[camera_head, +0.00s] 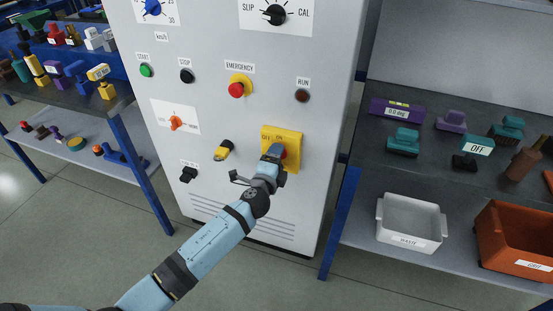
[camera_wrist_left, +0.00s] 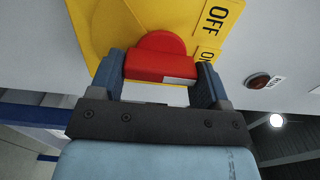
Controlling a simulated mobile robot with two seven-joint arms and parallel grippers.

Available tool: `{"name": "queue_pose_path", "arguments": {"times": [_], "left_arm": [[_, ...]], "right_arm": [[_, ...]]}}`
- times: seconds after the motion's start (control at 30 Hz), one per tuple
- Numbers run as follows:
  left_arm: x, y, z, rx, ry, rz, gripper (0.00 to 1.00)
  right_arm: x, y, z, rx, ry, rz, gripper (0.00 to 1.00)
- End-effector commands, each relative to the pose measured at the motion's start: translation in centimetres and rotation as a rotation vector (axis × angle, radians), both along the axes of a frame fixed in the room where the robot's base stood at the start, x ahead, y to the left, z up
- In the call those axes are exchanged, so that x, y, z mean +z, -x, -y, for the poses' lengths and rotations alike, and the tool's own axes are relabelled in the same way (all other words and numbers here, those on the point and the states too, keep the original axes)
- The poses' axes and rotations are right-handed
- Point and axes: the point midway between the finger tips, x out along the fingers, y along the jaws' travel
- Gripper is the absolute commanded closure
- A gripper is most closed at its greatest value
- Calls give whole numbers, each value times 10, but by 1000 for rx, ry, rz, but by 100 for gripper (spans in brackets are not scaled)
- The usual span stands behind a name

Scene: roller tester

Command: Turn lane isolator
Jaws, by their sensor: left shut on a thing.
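The lane isolator is a red rotary handle on a yellow plate (camera_head: 295,140) marked OFF and ON, low on the right of the grey cabinet front. In the head view the red handle (camera_head: 283,154) is mostly hidden behind my gripper. In the left wrist view the red handle (camera_wrist_left: 160,62) sits between the two fingers, with the yellow plate (camera_wrist_left: 110,22) behind it. My left gripper (camera_head: 276,155) is shut on the handle; it also shows in the left wrist view (camera_wrist_left: 160,78). My right gripper is not in view.
The grey cabinet (camera_head: 220,50) also carries a red emergency button (camera_head: 236,90), a dark red RUN lamp (camera_head: 302,96) and a yellow-black switch (camera_head: 223,151). Shelves with parts stand on both sides. A white bin (camera_head: 411,222) and an orange bin (camera_head: 515,240) sit at lower right.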

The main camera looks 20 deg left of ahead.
Motion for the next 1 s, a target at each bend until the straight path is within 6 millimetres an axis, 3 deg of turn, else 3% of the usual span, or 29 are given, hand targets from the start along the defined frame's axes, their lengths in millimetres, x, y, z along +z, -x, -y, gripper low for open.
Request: {"name": "queue_pose_path", "arguments": {"times": [0.2, 0.23, 0.3, 0.33, 0.67, 0.77, 1.0], "left_arm": [[0, 0, 0, 0, -4, 0, 53], [0, 0, 0, 0, -4, 0, 23], [0, 0, 0, 0, -4, 0, 7], [0, 0, 0, 0, -3, 0, 4], [-1, 4, 0, 0, -1, -1, 4], [-1, 16, 0, -1, -1, -2, 4], [-1, 69, -2, -1, 0, -3, 4]], "right_arm": [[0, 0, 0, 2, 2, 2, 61], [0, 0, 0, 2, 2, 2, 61], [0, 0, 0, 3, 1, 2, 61], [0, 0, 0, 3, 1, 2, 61], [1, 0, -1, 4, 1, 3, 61], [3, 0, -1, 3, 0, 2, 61], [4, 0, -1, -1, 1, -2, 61]]}}
